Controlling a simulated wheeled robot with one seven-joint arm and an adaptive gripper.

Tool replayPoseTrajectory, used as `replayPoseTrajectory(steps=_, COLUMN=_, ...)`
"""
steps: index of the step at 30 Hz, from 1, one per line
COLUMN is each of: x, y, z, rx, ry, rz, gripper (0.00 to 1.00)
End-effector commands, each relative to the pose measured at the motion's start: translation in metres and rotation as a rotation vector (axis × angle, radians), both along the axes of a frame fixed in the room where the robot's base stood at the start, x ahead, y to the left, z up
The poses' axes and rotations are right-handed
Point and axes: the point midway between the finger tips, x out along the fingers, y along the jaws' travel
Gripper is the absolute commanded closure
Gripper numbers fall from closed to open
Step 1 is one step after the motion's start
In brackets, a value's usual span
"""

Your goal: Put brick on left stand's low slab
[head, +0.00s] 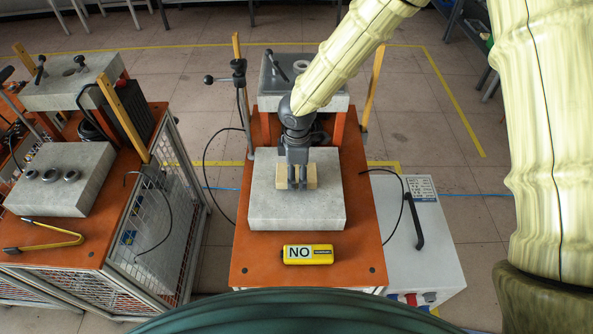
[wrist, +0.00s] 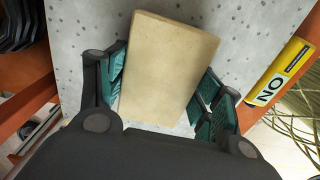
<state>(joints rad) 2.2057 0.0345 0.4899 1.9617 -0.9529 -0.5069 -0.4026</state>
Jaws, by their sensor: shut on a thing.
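The tan brick (head: 311,178) is between the fingers of my gripper (head: 297,185), over the low grey slab (head: 264,212) of the right stand. The wrist view shows the brick (wrist: 168,68) with a teal finger pad on each side. I cannot tell whether the brick touches the slab beneath it. The left stand (head: 85,252) has an orange top.
A yellow NO block (head: 308,254) lies in front of the right slab. Yellow tongs (head: 50,238) lie on the left stand's front edge. Upright bars (head: 122,117) and a raised slab (head: 70,82) rise behind the left low slab. A floor gap separates the stands.

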Motion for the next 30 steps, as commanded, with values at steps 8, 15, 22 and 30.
replayPoseTrajectory(steps=8, x=0.000, y=0.000, z=-0.003, rx=0.000, ry=0.000, rz=0.000, gripper=0.20)
replayPoseTrajectory(steps=15, x=0.000, y=0.000, z=-0.003, rx=0.000, ry=0.000, rz=0.000, gripper=0.13)
replayPoseTrajectory(steps=22, x=0.000, y=0.000, z=0.002, rx=0.001, ry=0.000, rz=0.000, gripper=0.13)
replayPoseTrajectory(steps=30, x=0.001, y=0.000, z=0.029, rx=0.002, ry=-0.003, rz=-0.001, gripper=0.13)
